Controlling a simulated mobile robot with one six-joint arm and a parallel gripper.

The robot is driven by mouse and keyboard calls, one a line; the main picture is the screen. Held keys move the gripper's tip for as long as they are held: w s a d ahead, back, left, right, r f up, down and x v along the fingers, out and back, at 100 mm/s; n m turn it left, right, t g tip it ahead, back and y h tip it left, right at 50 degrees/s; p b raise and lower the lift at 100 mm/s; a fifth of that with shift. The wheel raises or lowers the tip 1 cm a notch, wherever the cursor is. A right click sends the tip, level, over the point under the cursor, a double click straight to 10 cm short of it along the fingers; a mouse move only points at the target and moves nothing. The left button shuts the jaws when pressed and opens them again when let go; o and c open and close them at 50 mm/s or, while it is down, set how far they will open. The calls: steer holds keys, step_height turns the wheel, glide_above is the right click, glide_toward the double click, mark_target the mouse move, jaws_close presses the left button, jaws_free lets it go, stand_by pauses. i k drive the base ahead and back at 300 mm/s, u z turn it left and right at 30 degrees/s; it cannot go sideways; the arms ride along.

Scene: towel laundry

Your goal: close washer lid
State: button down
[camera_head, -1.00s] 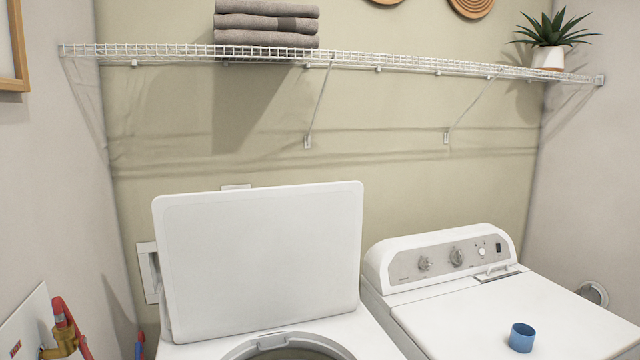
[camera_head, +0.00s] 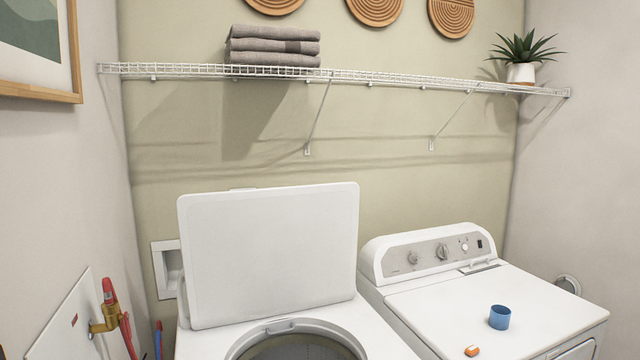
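The washer (camera_head: 375,332) stands at the lower middle of the head view. Its white lid (camera_head: 272,255) is open and stands upright at the back of the machine. The round drum opening (camera_head: 300,346) shows below the lid, cut off by the lower picture edge. My gripper is not in view.
A second white machine (camera_head: 440,300) with a knob panel stands to the right, with a blue cup (camera_head: 500,317) and a small orange item (camera_head: 472,351) on top. A wire shelf (camera_head: 350,76) holds folded grey towels (camera_head: 272,47) and a potted plant (camera_head: 522,72). Red-handled valves (camera_head: 110,305) are at the left wall.

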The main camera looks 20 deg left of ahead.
mark_target(247, 255)
steer(key=u, duration=0.95)
steer(key=i, duration=0.5)
steer(key=z, duration=0.15)
